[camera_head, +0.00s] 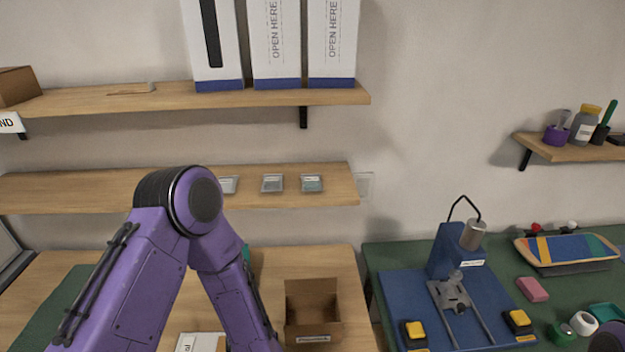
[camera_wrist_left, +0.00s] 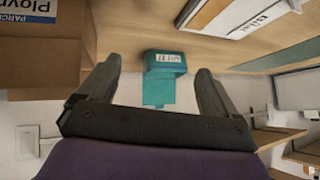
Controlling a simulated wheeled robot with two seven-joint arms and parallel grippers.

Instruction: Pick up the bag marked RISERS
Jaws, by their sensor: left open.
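No label reading RISERS can be made out in either view. Small grey flat packets lie in a row on the middle wall shelf: a left one (camera_head: 229,184), a middle one (camera_head: 272,183) and a right one (camera_head: 312,183). Their markings are too small to read. My left gripper (camera_wrist_left: 159,70) is open and empty in the wrist view. A teal container (camera_wrist_left: 165,63) with a white label shows beyond and between its fingers, apart from them. In the head view my left arm reaches down at the left and its gripper is out of frame. My right gripper is not seen.
An open cardboard box (camera_head: 312,325) stands on the wooden table; a cardboard box also shows close in the wrist view (camera_wrist_left: 60,60). A blue fixture (camera_head: 445,285) stands on the green bench at right. White boxes (camera_head: 275,45) stand on the upper shelf. A pink block (camera_head: 532,289) lies nearby.

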